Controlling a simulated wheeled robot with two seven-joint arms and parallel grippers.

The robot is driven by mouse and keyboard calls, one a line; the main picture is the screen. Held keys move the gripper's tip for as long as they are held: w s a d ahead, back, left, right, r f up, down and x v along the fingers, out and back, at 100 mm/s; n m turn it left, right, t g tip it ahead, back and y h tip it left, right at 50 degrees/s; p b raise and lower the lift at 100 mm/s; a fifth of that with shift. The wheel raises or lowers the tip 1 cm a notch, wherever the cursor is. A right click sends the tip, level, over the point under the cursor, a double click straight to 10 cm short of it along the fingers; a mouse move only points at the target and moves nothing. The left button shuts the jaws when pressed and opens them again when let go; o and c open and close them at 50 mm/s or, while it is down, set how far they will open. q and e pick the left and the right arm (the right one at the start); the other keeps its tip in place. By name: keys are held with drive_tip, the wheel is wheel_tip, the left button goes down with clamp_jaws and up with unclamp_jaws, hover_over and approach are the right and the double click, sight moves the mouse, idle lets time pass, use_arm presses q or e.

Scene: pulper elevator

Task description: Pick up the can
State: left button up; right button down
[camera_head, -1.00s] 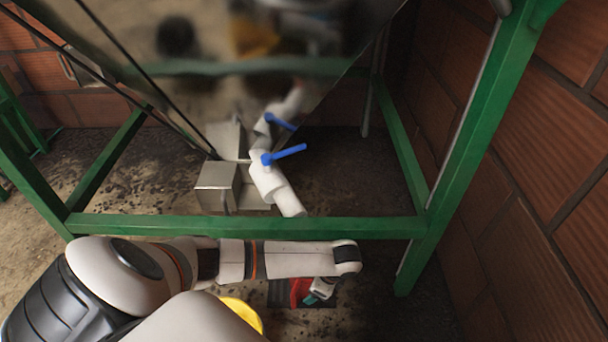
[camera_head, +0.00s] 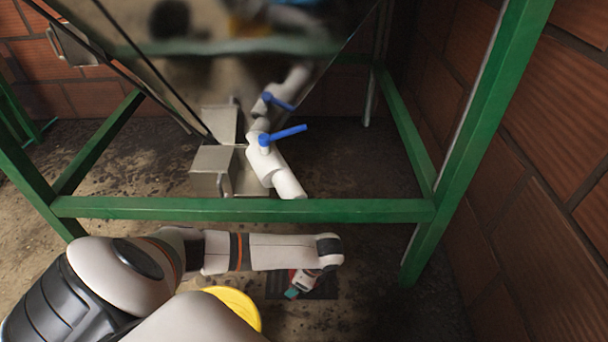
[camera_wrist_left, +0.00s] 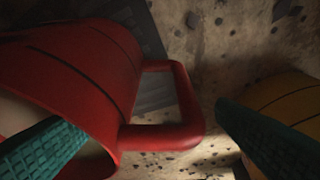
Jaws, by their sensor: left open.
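A red can (camera_wrist_left: 85,75) with a red loop handle (camera_wrist_left: 195,105) fills the left half of the left wrist view. In the head view my own arm hides most of it, and only a small patch of red shows. My left gripper (camera_wrist_left: 150,118) is open, with teal fingers. The handle lies between the fingers in the picture, and the left finger overlaps the can's lower part; I cannot tell whether they touch. In the head view my left gripper (camera_head: 293,292) is low, just below the end of my arm. My right gripper is not in view.
A yellow round object (camera_head: 235,304) stands beside my arm and shows at the right of the wrist view (camera_wrist_left: 285,105). A green frame bar (camera_head: 340,211) crosses beyond my arm. A dark grate (camera_head: 320,287) lies on the floor. A brick wall (camera_head: 555,150) closes the right side.

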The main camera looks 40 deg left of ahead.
use_arm(q)
clamp_jaws()
drive_tip(key=shift+w+r, duration=0.1)
drive_tip(key=shift+w, duration=0.05)
idle(0.4)
